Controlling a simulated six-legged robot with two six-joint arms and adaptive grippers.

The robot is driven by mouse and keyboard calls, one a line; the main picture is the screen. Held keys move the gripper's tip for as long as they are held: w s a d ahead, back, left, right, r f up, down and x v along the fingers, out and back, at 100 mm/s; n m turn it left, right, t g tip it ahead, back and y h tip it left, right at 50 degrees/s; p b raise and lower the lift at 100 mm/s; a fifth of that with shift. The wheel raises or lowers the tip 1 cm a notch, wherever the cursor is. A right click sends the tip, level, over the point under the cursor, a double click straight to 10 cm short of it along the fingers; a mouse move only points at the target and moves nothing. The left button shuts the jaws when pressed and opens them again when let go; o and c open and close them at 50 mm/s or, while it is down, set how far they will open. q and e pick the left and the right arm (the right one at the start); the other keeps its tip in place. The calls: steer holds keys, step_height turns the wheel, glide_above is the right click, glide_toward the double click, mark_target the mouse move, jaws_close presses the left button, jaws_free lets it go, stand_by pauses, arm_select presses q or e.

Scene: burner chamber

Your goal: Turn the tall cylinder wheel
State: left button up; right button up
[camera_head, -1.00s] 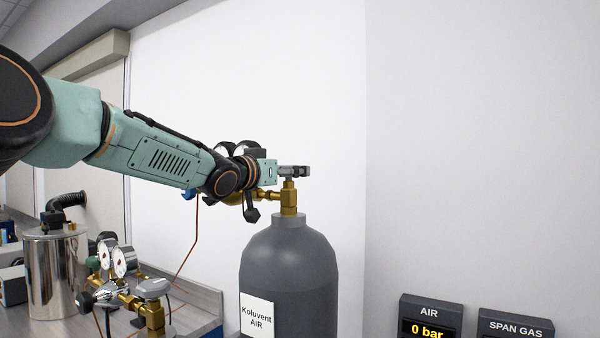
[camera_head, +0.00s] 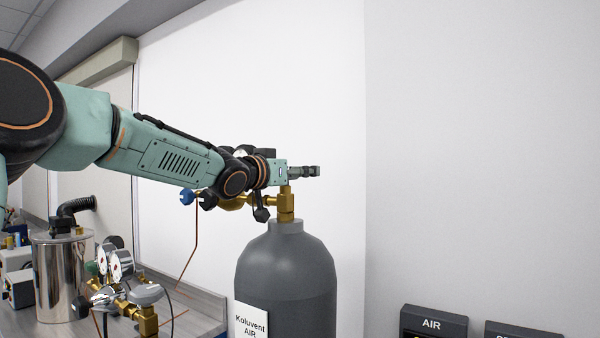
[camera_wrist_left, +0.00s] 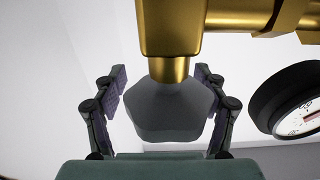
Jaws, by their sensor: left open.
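The tall grey cylinder (camera_head: 285,275), labelled "Koluvent AIR", stands upright with a brass valve (camera_head: 286,206) on top. My left gripper (camera_head: 312,171) is level at the top of this valve, its arm coming in from the left. The wheel is hidden behind the gripper in the head view. In the left wrist view the grey, lobed wheel (camera_wrist_left: 170,112) sits on the stem of the brass valve (camera_wrist_left: 172,28), between the spread fingers of my left gripper (camera_wrist_left: 165,88). Gaps show on both sides of the wheel. My right gripper is not in view.
A pressure gauge (camera_wrist_left: 302,105) is close to the right finger in the wrist view. At lower left are a shorter valve with gauges (camera_head: 120,265) and a shiny metal canister (camera_head: 62,275). An AIR display panel (camera_head: 432,322) is at lower right. The space right of the gripper is clear.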

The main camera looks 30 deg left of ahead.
arm_select(q)
steer(key=shift+w+a+f, duration=0.35)
steer(key=shift+w+f, duration=0.1)
steer(key=shift+w, duration=0.25)
steer(key=shift+s+a+r, duration=0.15)
steer(key=shift+s, duration=0.25)
steer(key=c, duration=0.3)
steer(key=shift+s+r, duration=0.15)
steer(key=shift+s, duration=0.05)
steer(key=shift+c, duration=0.7)
steer(key=shift+d, duration=0.25)
steer(key=shift+c, duration=0.7)
steer(key=shift+w+a, duration=0.1)
steer(key=c, duration=0.4)
steer(key=shift+c, duration=0.4)
steer(key=shift+w, duration=0.15)
steer(key=shift+c, duration=0.6)
